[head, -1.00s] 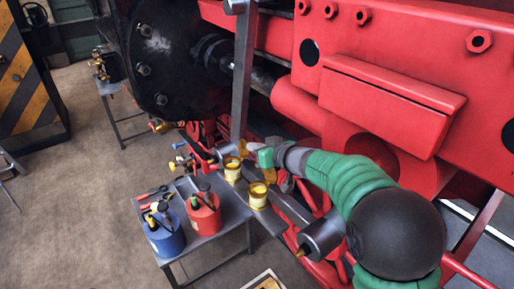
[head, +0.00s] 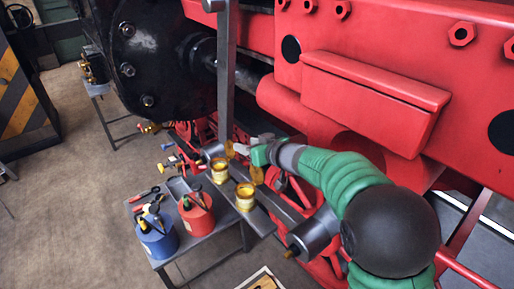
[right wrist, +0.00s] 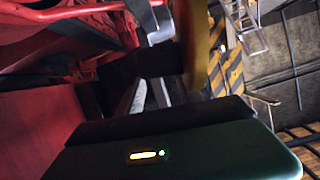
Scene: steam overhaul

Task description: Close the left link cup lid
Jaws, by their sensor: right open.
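Two brass link cups stand on the grey bar in the head view: the left cup (head: 219,169) and, nearer, the right cup (head: 245,198). The left cup's amber lid (head: 229,149) stands raised behind its cup. The right cup's lid (head: 257,174) also stands up. My right gripper (head: 241,148) is open, its pale fingers close beside the left lid on its right; I cannot tell if they touch it. In the right wrist view a blurred amber lid (right wrist: 200,50) shows edge-on, just past a dark finger. My left gripper is not in view.
A small table (head: 216,236) below the cups carries a red oil can (head: 196,212), a blue can (head: 157,238) and tools. A grey upright post (head: 227,70) rises behind the left cup. Red engine frame (head: 375,95) fills the right side. Open floor lies at left.

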